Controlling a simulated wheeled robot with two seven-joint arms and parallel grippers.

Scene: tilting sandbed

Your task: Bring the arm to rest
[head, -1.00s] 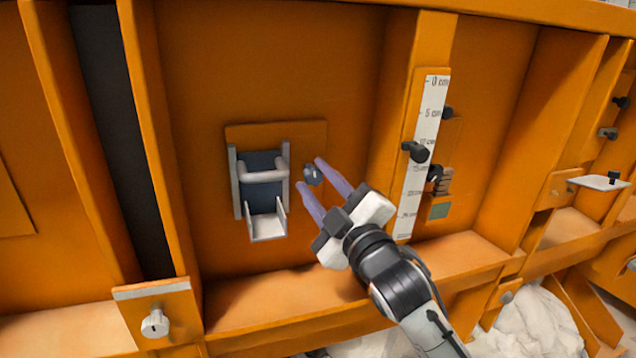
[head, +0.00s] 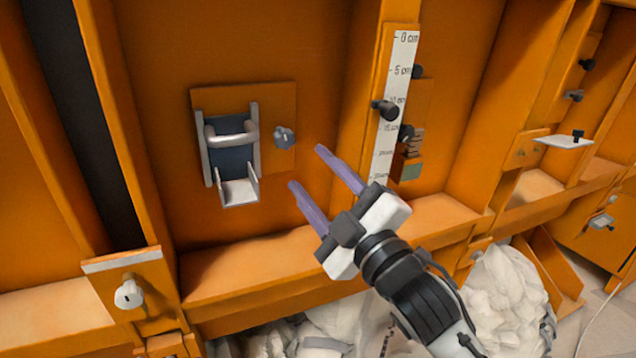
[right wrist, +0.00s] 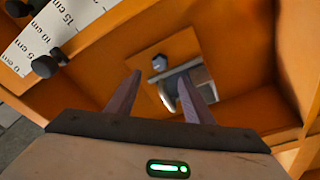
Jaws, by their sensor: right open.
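My right gripper (head: 308,170) is open and empty in the head view, its two purple fingers apart in front of the orange panel. It is below and to the right of a small grey knob (head: 285,137) and touches nothing that I can see. Left of the knob is a metal latch (head: 232,137) with a bar handle and a small tray-like lip, set on an orange plate. In the right wrist view the fingers (right wrist: 163,84) show apart, with the knob (right wrist: 159,62) beyond them and the latch partly behind the right finger. My left gripper is not in view.
A scale strip (head: 390,110) with black knobs (head: 385,110) stands right of the latch, close to my gripper. An orange ledge (head: 270,262) runs below. A white knob (head: 128,292) is at lower left, and a small white shelf (head: 564,141) sticks out at right. Pale heaps lie below.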

